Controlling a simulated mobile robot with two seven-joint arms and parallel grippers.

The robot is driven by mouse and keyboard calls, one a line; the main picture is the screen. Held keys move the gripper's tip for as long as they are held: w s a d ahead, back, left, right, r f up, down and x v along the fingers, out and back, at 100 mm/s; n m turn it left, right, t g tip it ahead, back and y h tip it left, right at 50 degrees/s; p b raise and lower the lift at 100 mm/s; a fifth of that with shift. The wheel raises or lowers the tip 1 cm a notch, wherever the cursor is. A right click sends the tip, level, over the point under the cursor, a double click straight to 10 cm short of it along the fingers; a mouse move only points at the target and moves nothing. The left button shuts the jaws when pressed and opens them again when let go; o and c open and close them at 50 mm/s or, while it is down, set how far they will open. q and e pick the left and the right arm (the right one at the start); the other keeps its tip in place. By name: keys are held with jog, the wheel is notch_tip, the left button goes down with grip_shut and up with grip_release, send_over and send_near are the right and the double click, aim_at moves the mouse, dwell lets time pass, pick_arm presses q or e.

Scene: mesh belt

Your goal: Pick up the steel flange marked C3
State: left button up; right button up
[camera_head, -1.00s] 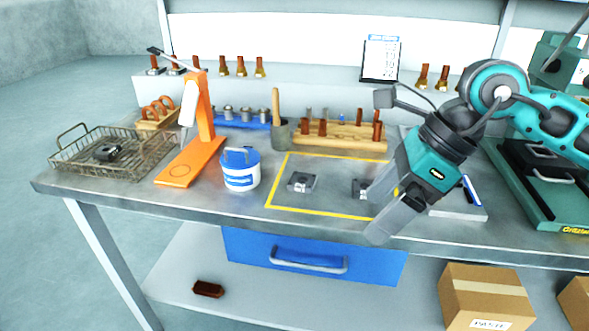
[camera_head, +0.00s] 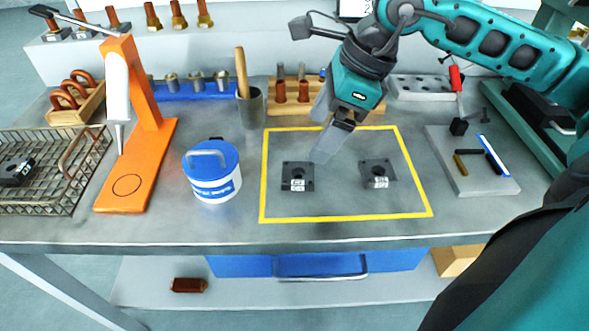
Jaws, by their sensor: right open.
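Two dark square steel flanges with round centre holes lie flat inside the yellow outline on the bench. The left flange (camera_head: 297,177) has small white labels, the upper of which seems to read C3. The right flange (camera_head: 378,174) also has a white label, too small to read surely. A third dark flange (camera_head: 14,171) lies in the wire basket at the far left. My right gripper (camera_head: 320,132) is open and empty, fingers pointing down, above and just behind the left flange and apart from it. My left gripper is not in view.
The blue-lidded white tub (camera_head: 212,180) stands left of the yellow outline (camera_head: 262,190). The orange stand (camera_head: 142,145) and the wire basket (camera_head: 78,190) are further left. A wooden rack (camera_head: 285,107) is behind. A grey plate (camera_head: 455,172) with tools lies right.

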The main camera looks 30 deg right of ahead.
aim_at(293, 177)
jog(key=x, duration=0.9)
jog(key=shift+s+f, duration=0.1)
jog(key=shift+s, duration=0.15)
jog(key=shift+c, duration=0.3)
jog(key=c, duration=1.3)
